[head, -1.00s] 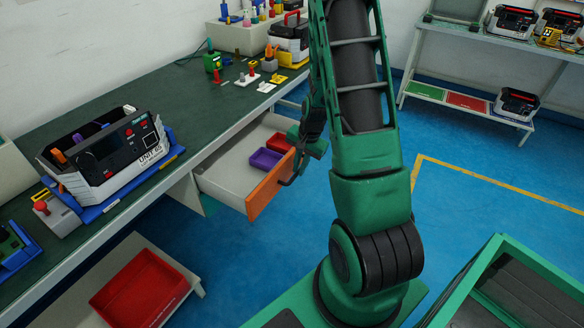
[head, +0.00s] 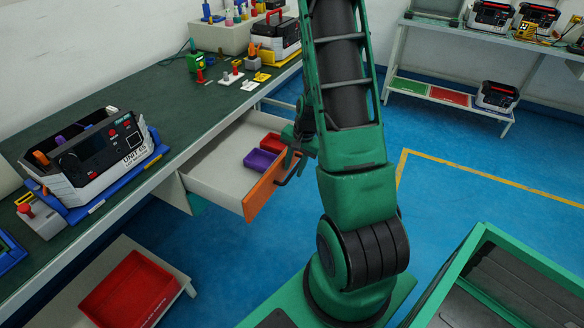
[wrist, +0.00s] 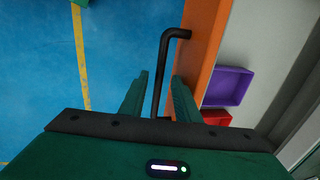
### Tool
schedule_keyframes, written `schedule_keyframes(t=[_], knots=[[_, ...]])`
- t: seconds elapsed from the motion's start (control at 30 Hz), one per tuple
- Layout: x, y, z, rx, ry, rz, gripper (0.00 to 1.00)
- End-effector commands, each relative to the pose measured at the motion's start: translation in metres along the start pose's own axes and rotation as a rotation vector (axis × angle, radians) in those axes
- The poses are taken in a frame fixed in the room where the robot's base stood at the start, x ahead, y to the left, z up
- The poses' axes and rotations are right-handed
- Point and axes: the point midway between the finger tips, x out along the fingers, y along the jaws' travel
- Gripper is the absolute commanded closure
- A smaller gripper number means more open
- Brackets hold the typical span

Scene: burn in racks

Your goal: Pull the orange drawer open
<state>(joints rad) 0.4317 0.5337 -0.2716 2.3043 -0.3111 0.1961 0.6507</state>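The orange drawer (head: 262,195) stands well out from the green-topped workbench, its inside showing. Its black bar handle (wrist: 163,70) sticks out from the orange front, which also shows in the wrist view (wrist: 205,45). My gripper (wrist: 158,95) is at the handle, with one green finger on each side of the bar. A gap shows between the bar and the fingers, so the gripper looks open around it. In the head view my gripper (head: 297,145) is at the far end of the drawer front, and its fingertips are hard to make out.
The drawer holds a purple bin (head: 259,161) and a red bin (head: 271,143). A black-and-white unit (head: 100,160) sits on the workbench (head: 160,95). A red tray (head: 130,290) lies on a low shelf. Blue floor (head: 345,75) is clear beyond my arm.

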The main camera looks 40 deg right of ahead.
Motion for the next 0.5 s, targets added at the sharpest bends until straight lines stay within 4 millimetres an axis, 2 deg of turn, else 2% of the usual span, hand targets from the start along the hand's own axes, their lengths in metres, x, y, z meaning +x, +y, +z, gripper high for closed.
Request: schedule_keyframes(t=[0.27, 0.5], knots=[[-0.004, 0.000, -0.001, 0.001, 0.003, 0.000, 0.71], [-0.035, 0.000, -0.002, 0.001, 0.005, -0.002, 0.71]])
